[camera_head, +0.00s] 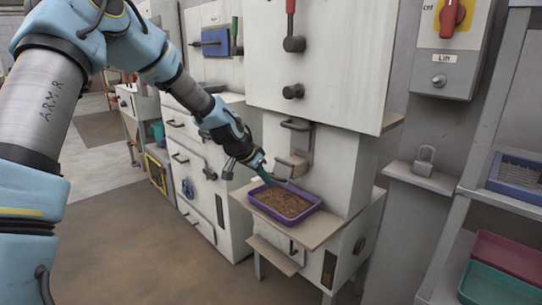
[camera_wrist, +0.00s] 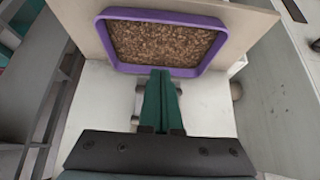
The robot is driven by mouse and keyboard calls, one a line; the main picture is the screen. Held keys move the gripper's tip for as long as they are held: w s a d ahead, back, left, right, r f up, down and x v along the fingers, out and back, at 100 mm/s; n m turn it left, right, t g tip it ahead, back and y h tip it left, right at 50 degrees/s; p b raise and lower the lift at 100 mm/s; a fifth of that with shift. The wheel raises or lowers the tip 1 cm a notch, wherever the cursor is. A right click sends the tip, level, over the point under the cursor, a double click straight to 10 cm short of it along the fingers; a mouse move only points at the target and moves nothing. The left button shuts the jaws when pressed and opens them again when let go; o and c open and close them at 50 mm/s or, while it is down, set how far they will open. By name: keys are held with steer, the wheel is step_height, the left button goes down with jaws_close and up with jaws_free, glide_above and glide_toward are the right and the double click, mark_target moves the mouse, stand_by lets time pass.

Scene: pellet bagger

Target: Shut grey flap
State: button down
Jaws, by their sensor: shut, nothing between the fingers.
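My gripper (camera_head: 265,179) is shut and empty, just above the rear left of a purple tray of brown pellets. Its green fingers (camera_wrist: 160,85) lie together in the wrist view, their tips near the purple rim (camera_wrist: 110,38) in the picture. In the head view a small grey flap-like piece (camera_head: 292,166) sits on the machine front above the tray, just right of my fingertips. I cannot tell whether it is open or shut, or whether my fingers touch it. In the wrist view my fingers hide part of what lies behind them.
The purple tray (camera_head: 262,207) stands on a pale shelf (camera_head: 313,233) jutting from the white machine (camera_head: 315,60). A dark bar handle (camera_head: 297,125) is above the flap-like piece. A control box with a red knob (camera_head: 452,15) and a rack with bins (camera_head: 500,285) are at right. Open floor lies at left.

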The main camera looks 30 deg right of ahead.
steer(key=shift+d+f, duration=0.2)
steer(key=shift+f, duration=0.3)
steer(key=shift+r, duration=0.1)
stand_by(1.1)
